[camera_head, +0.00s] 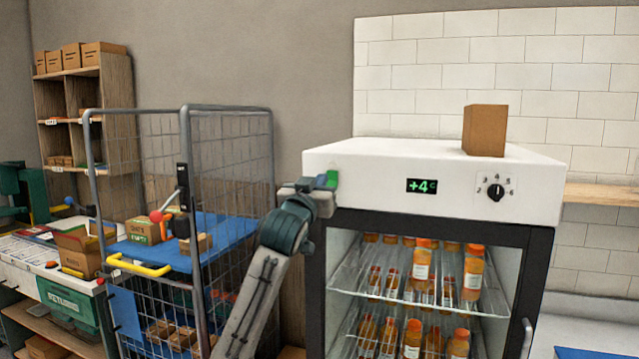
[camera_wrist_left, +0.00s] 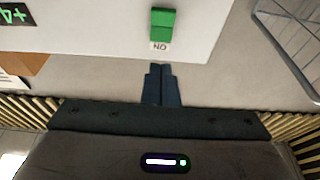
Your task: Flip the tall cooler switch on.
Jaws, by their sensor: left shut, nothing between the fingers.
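The tall cooler (camera_head: 430,180) is a white-topped cabinet with a dark-framed front and bottles inside. Its green switch (camera_head: 332,177) is at the left end of the white top housing. In the left wrist view the green switch (camera_wrist_left: 162,24) stands on the white panel, with an upside-down "ON" label (camera_wrist_left: 159,46) below it. I cannot tell which way the switch is set. My left gripper (camera_head: 318,186) is close beside the switch. Its dark fingers (camera_wrist_left: 162,70) are together and empty, pointing at the label with a small gap in the picture. My right gripper is out of view.
The cooler has a lit "+4" display (camera_head: 421,186) and a black dial (camera_head: 495,193). A cardboard box (camera_head: 485,130) stands on top. A wire cage trolley (camera_head: 190,150) is left of my arm, in front of a wooden shelf (camera_head: 117,85).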

